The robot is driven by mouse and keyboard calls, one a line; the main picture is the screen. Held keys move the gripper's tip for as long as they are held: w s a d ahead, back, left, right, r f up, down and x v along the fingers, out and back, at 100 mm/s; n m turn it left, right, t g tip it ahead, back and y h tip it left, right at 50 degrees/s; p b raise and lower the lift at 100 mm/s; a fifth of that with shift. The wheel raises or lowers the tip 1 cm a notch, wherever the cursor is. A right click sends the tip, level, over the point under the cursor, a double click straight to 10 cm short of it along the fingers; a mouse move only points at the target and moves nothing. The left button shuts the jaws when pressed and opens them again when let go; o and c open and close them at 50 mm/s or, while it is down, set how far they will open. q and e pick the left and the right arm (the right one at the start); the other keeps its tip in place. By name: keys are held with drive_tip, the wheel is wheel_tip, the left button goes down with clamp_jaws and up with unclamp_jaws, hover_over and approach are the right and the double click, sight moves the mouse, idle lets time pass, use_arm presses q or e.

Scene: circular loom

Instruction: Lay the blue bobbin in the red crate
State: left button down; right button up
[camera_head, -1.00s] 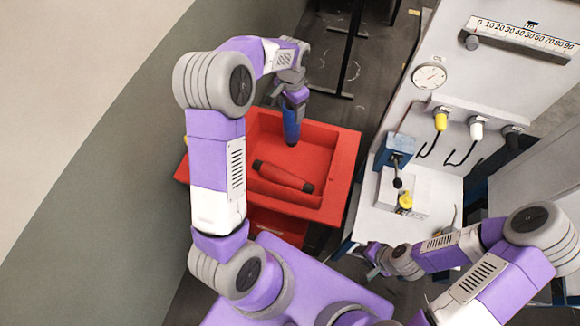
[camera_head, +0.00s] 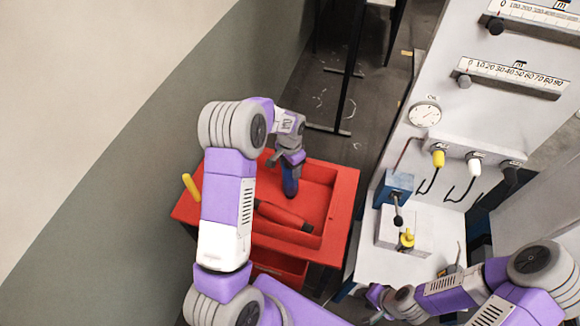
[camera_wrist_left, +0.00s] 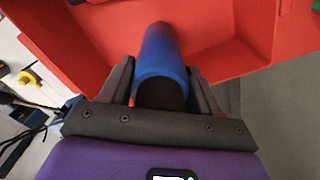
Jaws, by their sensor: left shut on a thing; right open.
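The blue bobbin (camera_head: 289,187) is held upright below my left gripper (camera_head: 288,163), over the inside of the red crate (camera_head: 338,218). In the left wrist view the blue bobbin (camera_wrist_left: 160,60) sits between the two dark fingers of the left gripper (camera_wrist_left: 158,90), which is shut on it. The crate's red floor and walls (camera_wrist_left: 240,60) surround its far end. I cannot tell whether the bobbin touches the crate floor. My right gripper (camera_head: 376,302) is open and low at the right, near the white machine's table edge.
A red bobbin with dark ends (camera_head: 284,215) lies in the crate just in front of the blue one. A yellow stick-like thing (camera_head: 192,187) shows at the crate's left side. The white machine (camera_head: 385,250) with a blue block (camera_head: 393,188) stands to the right.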

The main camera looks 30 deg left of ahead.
use_arm(q)
drive_tip(key=shift+f, duration=0.2)
drive_tip(key=shift+c, duration=1.2)
unclamp_jaws()
drive_tip(key=shift+r, duration=0.1)
drive_tip(key=shift+r, duration=0.1)
wheel_tip(320, 180, up, 12)
drive_tip(key=shift+p, duration=0.45)
drive_tip(key=shift+r, duration=0.1)
